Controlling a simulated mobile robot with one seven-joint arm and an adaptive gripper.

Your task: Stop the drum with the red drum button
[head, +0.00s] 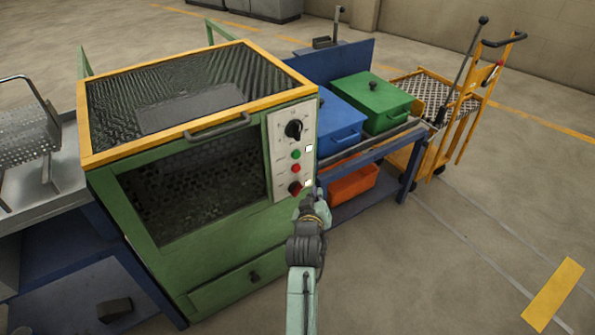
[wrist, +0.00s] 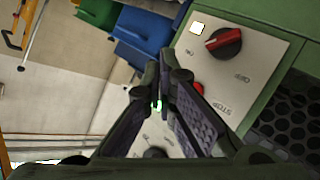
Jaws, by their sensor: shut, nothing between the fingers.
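The control panel (head: 281,160) is on the right front of the green drum machine (head: 220,245). The red drum button (head: 296,169) sits below a green button (head: 295,154) and above a red rotary knob (head: 294,188). My gripper (head: 318,192) is low at the panel's right edge, close to the knob. In the wrist view my gripper (wrist: 160,75) is shut and empty. The red button (wrist: 198,88) shows beside one finger, partly hidden by it, with a STOP label near it. The red knob (wrist: 223,42) shows above. I cannot tell any contact with the panel.
A black dial (head: 293,129) is at the panel's top. A blue box (head: 340,117) and a green box (head: 372,100) stand on a bench to the right, with an orange bin (head: 352,184) below. A yellow trolley (head: 460,110) stands beyond.

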